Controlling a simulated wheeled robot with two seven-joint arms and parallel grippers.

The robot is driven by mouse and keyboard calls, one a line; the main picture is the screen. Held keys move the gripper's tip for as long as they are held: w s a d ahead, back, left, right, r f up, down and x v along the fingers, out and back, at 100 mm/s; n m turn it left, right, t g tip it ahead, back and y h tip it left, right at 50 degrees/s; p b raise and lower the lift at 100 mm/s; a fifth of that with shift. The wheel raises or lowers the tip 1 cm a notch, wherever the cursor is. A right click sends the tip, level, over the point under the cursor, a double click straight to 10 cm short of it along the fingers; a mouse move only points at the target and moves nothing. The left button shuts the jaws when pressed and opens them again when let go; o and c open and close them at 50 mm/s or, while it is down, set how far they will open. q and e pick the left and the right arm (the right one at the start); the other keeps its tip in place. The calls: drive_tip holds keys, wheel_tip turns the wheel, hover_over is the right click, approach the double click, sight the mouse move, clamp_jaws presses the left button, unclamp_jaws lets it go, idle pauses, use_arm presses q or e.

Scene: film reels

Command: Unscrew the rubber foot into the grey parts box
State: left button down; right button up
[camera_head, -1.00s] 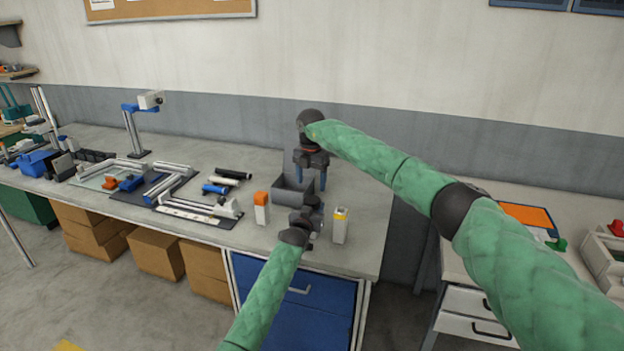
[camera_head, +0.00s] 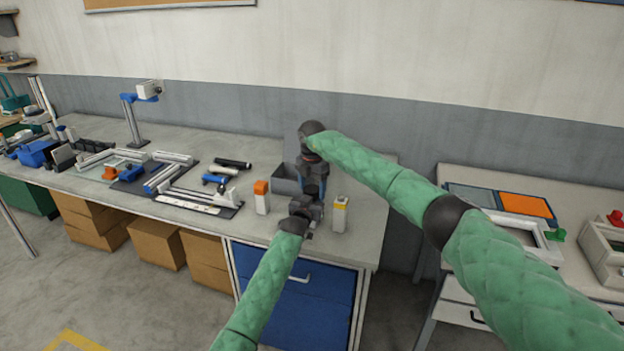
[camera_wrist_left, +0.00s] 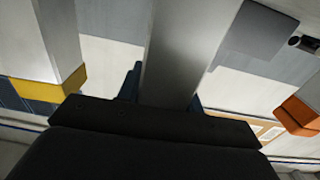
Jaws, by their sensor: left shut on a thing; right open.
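My left gripper (camera_head: 306,208) is shut on a grey metal bar (camera_wrist_left: 178,50), which runs away from the jaws in the left wrist view. My right gripper (camera_head: 313,182) is open, pointing down right above the left one. I cannot make out the rubber foot; the two grippers crowd together there and hide the bar's end in the head view. The grey parts box (camera_head: 283,183) stands open on the bench just behind and left of the grippers. It also seems to show as a grey block in the left wrist view (camera_wrist_left: 255,35).
A white block with an orange top (camera_head: 262,198) stands left of the grippers, and one with a yellow top (camera_head: 340,213) stands right. Metal frames and tools (camera_head: 190,190) fill the bench's left. Bare bench lies right of the yellow-topped block.

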drive_tip(key=shift+f, duration=0.25)
drive_tip(key=shift+c, duration=0.4)
drive_tip(key=c, duration=0.9)
drive_tip(key=n, duration=1)
drive_tip(key=o, duration=1.1)
drive_tip(key=shift+r, duration=0.1)
